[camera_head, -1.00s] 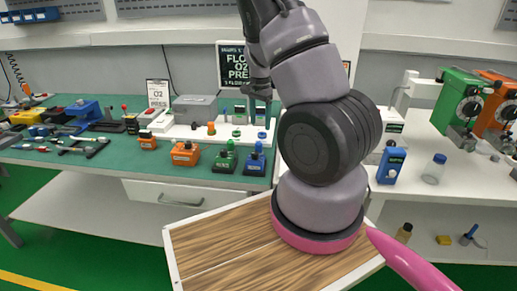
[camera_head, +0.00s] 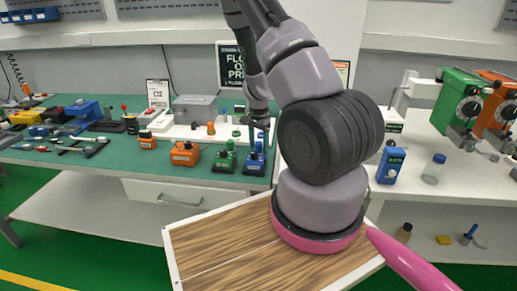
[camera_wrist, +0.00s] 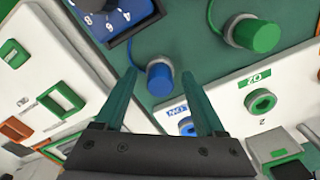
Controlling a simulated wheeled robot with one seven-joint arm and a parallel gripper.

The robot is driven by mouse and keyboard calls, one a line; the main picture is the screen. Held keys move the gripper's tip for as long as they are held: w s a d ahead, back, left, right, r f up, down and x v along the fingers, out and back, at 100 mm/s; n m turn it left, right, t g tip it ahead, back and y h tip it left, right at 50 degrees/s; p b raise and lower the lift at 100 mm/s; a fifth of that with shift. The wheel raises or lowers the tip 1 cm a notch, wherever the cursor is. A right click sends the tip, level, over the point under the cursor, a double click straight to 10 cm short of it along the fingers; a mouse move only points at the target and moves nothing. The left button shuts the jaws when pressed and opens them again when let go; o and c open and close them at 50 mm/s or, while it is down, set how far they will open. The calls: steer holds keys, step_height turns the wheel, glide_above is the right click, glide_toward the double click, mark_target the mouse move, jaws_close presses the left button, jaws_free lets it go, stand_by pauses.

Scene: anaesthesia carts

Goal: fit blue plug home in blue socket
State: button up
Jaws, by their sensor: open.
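The blue plug (camera_wrist: 160,77) stands on the teal bench top in the wrist view, with a blue loop beside its base. My gripper (camera_wrist: 159,74) is open, its two green fingers on either side of the plug in that view. The height gap between fingertips and plug is hard to tell. The blue socket (camera_wrist: 187,127) lies on a white panel by a blue label, partly hidden by the right finger. In the head view, my gripper hangs over the bench by the blue device (camera_head: 253,165), and the plug is not clear.
A green plug (camera_wrist: 260,35) stands right of the blue one, and a green socket (camera_wrist: 262,101) is on the panel marked O2. A blue dial box (camera_wrist: 118,17) is close by at the upper left. Green (camera_head: 225,160) and orange (camera_head: 186,154) devices stand left of the blue one.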

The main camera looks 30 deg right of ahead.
jaws_close()
steer(key=shift+r, duration=0.1)
